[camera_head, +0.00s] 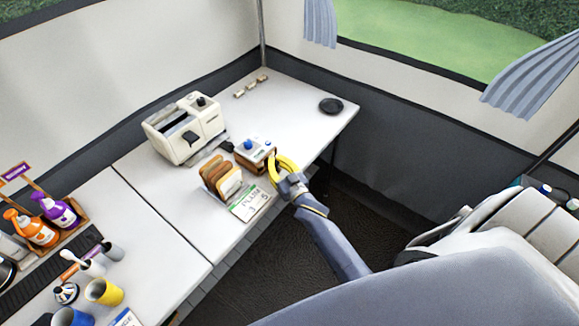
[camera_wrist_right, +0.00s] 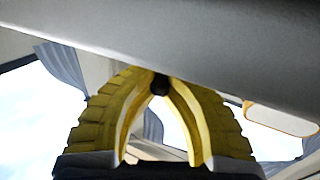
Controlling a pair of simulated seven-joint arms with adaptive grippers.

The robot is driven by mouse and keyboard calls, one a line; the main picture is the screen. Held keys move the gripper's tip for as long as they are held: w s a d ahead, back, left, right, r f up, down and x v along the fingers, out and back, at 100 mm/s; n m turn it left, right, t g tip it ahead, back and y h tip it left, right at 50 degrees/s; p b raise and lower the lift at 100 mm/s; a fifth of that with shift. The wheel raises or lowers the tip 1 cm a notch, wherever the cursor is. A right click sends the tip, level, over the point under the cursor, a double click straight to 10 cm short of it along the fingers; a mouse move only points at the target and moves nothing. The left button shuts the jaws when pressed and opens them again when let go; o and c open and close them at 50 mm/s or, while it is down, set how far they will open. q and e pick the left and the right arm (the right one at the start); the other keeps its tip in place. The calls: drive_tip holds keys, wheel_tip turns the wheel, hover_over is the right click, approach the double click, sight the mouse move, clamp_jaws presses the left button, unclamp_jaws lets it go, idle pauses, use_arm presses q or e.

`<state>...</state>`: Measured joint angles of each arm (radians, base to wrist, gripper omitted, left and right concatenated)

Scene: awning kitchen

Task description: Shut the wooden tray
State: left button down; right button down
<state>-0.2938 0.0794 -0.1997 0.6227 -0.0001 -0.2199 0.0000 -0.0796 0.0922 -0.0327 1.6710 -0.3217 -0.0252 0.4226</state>
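A small wood-sided box (camera_head: 250,162) with a pale top and a blue knob stands near the front edge of the white table in the head view. It is the likeliest match for the wooden tray, but I cannot tell whether any part of it is open. My right gripper (camera_head: 274,157) has yellow fingers just right of this box; I cannot tell whether they touch it. In the right wrist view, the fingertips (camera_wrist_right: 160,84) meet at a dark tip below a broad pale surface, with nothing visible between them. My left gripper is out of view.
A cream toaster (camera_head: 185,128) stands behind, bread slices (camera_head: 221,176) and a price card (camera_head: 249,203) in front. A black round dish (camera_head: 331,105) lies at the far corner. Bottles (camera_head: 42,230) and cups (camera_head: 103,291) crowd the left. The table right of the toaster is mostly clear.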

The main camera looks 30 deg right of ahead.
drive_tip(key=shift+w+a+r, duration=0.3)
drive_tip(key=shift+w+a, duration=0.05)
drive_tip(key=shift+w, duration=0.05)
drive_tip(key=c, duration=1.6)
unclamp_jaws()
drive_tip(key=shift+c, duration=0.2)
drive_tip(key=o, duration=0.3)
drive_tip(key=shift+f, duration=0.1)
drive_tip(key=shift+d, duration=0.1)
drive_tip(key=shift+s+f, duration=0.1)
drive_tip(key=shift+s, duration=0.05)
drive_tip(key=shift+s, duration=0.2)
drive_tip(key=s, duration=1.1)
drive_tip(key=shift+s+d, duration=0.2)
